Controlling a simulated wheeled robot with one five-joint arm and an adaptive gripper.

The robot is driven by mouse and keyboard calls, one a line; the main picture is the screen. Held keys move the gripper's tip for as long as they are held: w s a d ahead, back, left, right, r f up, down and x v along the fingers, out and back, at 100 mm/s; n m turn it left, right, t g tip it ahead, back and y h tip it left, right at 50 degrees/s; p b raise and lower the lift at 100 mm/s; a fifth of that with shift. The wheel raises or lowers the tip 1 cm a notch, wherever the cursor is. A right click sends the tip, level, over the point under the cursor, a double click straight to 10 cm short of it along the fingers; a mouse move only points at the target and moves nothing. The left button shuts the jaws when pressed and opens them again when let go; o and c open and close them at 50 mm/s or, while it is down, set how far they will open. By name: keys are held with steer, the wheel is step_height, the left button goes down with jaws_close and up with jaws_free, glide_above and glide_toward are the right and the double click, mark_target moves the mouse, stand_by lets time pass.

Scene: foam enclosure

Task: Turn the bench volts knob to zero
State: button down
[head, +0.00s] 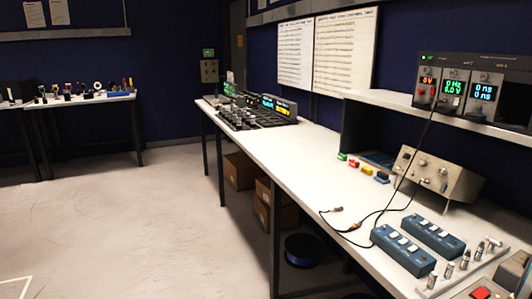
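A rack of instrument modules (472,92) sits on the raised shelf at the right, with red, green and blue lit readouts and small knobs on its front. The leftmost red readout (427,80) seems to show 0 V. A beige sloped-front box (435,174) with several small knobs stands on the bench below, with dark leads at it. I cannot tell which of these knobs is the volts knob, and no label is readable. My gripper is not in view.
The long white bench (290,150) runs along the right wall. Blue switch boxes (402,250) and a loose cable (350,228) lie on it. Cardboard boxes (240,170) and a blue spool (302,250) are underneath. The floor (130,220) to the left is clear.

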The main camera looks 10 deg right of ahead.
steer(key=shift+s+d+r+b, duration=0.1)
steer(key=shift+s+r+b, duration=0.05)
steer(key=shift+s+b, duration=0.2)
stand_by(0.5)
